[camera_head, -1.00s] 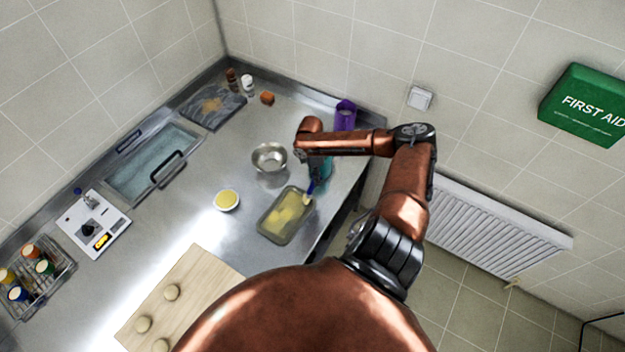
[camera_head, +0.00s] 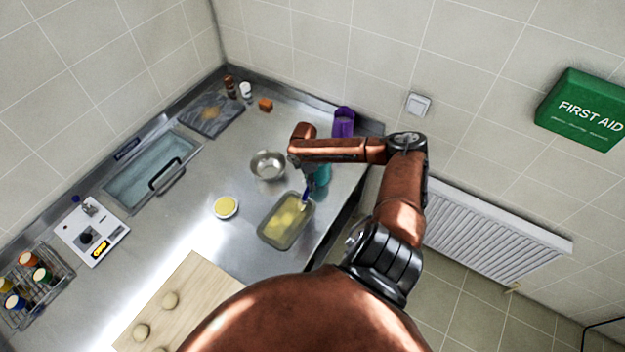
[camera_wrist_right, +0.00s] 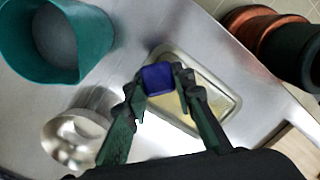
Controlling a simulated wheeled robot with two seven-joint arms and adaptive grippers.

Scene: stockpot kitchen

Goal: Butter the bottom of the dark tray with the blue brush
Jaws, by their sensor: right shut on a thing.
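The dark tray (camera_head: 267,238) lies on the steel counter, with yellow patches of butter on its bottom. It also shows in the right wrist view (camera_wrist_right: 232,104), partly hidden behind my gripper. My right gripper (camera_wrist_right: 158,82) is shut on the blue brush (camera_wrist_right: 158,76) and is over the tray's far end. In the head view the brush (camera_head: 306,196) points down at the tray; I cannot tell whether its bristles touch. A small bowl of yellow butter (camera_head: 226,207) stands left of the tray. My left gripper is not in view.
A metal bowl (camera_head: 268,166) stands behind the tray. A teal container (camera_wrist_right: 60,45) is close to my right gripper, and a purple one (camera_head: 344,122) stands at the back edge. A wooden board (camera_head: 190,290) with dough balls lies in front.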

